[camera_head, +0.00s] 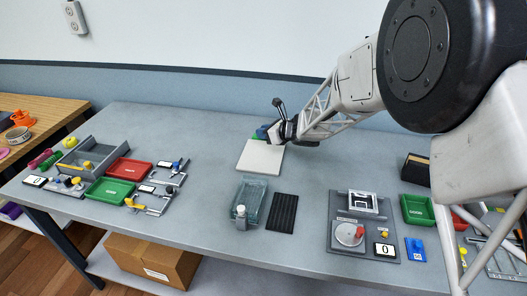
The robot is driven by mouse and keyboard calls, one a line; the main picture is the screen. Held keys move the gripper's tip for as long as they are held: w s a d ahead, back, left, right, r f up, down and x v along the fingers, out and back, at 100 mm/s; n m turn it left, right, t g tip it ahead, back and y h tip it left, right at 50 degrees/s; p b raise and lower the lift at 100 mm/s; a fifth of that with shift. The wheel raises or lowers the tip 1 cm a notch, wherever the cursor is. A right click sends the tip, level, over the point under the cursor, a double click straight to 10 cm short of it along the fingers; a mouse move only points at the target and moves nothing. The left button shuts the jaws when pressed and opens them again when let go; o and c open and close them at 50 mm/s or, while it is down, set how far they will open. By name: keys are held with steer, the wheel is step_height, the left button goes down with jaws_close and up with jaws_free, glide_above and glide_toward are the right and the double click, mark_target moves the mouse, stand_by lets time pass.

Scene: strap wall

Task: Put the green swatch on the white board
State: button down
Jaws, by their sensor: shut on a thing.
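The white board (261,157) lies flat on the grey table near its middle. My gripper (264,132) is low at the board's far edge, coming in from the right. The green swatch (255,137) shows as a small green patch at the gripper's tip, just behind the board's far edge. My gripper is shut on it. A blue patch shows beside the green, at the jaws; I cannot tell what it is. Most of the swatch and the fingertips are hidden or too small to make out, and I cannot tell whether the swatch touches the board.
A clear container (251,200) and a black ribbed mat (283,212) lie in front of the board. Red (128,169) and green (110,191) trays and a grey bin (92,155) stand left. A grey fixture panel (362,226) lies right. Table left of the board is clear.

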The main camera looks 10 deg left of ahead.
glide_above(264, 156)
steer(key=shift+f, duration=2.1)
steer(key=shift+f, duration=1.85)
steer(key=shift+f, duration=0.15)
steer(key=c, duration=1)
jaws_free()
steer(key=shift+c, duration=0.2)
